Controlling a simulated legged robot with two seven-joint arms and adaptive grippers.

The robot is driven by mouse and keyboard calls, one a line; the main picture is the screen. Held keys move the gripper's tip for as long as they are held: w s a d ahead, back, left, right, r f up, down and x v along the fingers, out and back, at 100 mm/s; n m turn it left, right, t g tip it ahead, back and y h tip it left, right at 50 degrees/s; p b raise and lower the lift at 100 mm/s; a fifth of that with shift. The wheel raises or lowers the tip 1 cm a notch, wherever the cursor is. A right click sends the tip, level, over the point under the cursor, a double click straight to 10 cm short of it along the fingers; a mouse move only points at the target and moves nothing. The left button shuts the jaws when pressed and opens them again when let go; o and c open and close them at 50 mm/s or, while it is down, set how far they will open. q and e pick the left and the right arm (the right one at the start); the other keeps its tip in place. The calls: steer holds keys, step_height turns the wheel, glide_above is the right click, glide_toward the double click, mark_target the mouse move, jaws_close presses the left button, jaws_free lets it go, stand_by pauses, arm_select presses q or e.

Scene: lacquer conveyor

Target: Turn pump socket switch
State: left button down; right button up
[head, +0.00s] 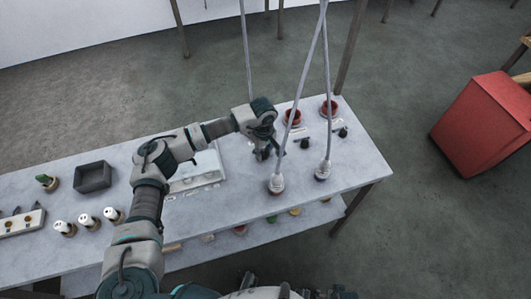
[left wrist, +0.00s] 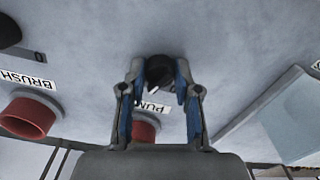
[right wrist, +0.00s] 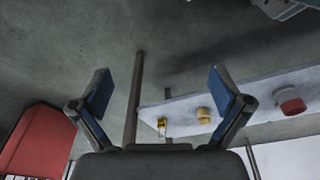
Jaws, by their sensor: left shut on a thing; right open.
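The pump socket switch is a black knob (left wrist: 159,71) on the pale table top, seen in the left wrist view. The partly covered label (left wrist: 152,106) beside it reads "PUM". My left gripper (left wrist: 160,75) is shut on the knob, one finger on each side. A red socket (left wrist: 146,128) sits just beyond the label, partly hidden by the gripper. In the head view my left gripper (head: 264,152) points down at the table and hides the knob. My right gripper (right wrist: 163,90) is open and empty, with floor and a table edge beyond it.
Two more red sockets (head: 292,117) (head: 329,108) with black knobs (head: 305,143) (head: 342,132) stand to the right. Two corded plugs (head: 277,183) (head: 322,170) stand nearer the front edge. A grey box (head: 93,177) is at left. A red cabinet (head: 485,125) stands right.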

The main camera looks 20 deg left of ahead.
arm_select(q)
steer(key=shift+w+a+m+b, duration=0.15)
steer(key=shift+a+m+b, duration=0.2)
steer(key=shift+m, duration=0.55)
arm_select(e)
steer(key=shift+w+r, duration=0.1)
steer(key=shift+r, duration=1.45)
arm_select(q)
steer(key=shift+d, duration=0.15)
arm_select(e)
steer(key=shift+d, duration=0.1)
arm_select(q)
steer(key=c, duration=1.1)
jaws_free()
steer(key=shift+o, duration=1.4)
steer(key=shift+w, duration=0.1)
steer(key=shift+f, duration=0.1)
arm_select(e)
steer(key=shift+w, duration=0.2)
steer(key=shift+a, duration=0.2)
arm_select(q)
steer(key=shift+r, duration=0.2)
step_height(320, 180, up, 11)
steer(key=shift+r, duration=0.2)
arm_select(e)
steer(key=shift+s+d, duration=0.1)
steer(key=shift+s, duration=0.05)
